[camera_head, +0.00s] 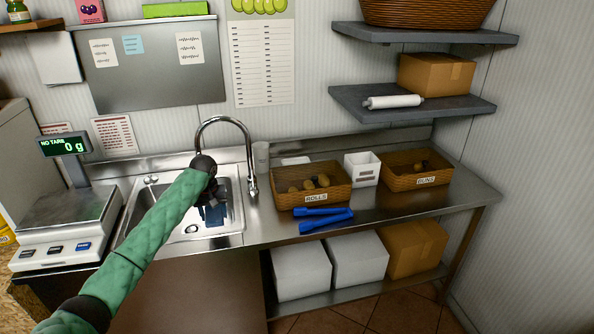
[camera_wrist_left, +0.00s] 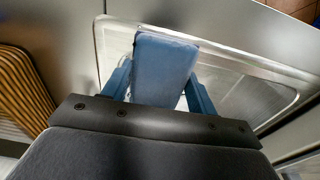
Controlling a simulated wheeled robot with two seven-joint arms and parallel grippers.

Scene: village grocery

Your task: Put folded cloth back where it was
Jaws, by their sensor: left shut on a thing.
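The folded cloth (camera_wrist_left: 165,68) is a flat blue rectangle in the left wrist view. My left gripper (camera_wrist_left: 160,92) is shut on it, with one finger at each side. In the head view my left gripper (camera_head: 211,200) points down over the sink (camera_head: 180,215), and the dark blue cloth (camera_head: 214,216) hangs below it, mostly behind my wrist. I cannot tell whether the cloth touches the sink. My right gripper is not in view.
The tap (camera_head: 250,160) arches close beside my left wrist. A scale (camera_head: 70,225) stands left of the sink. The counter front right is clear.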

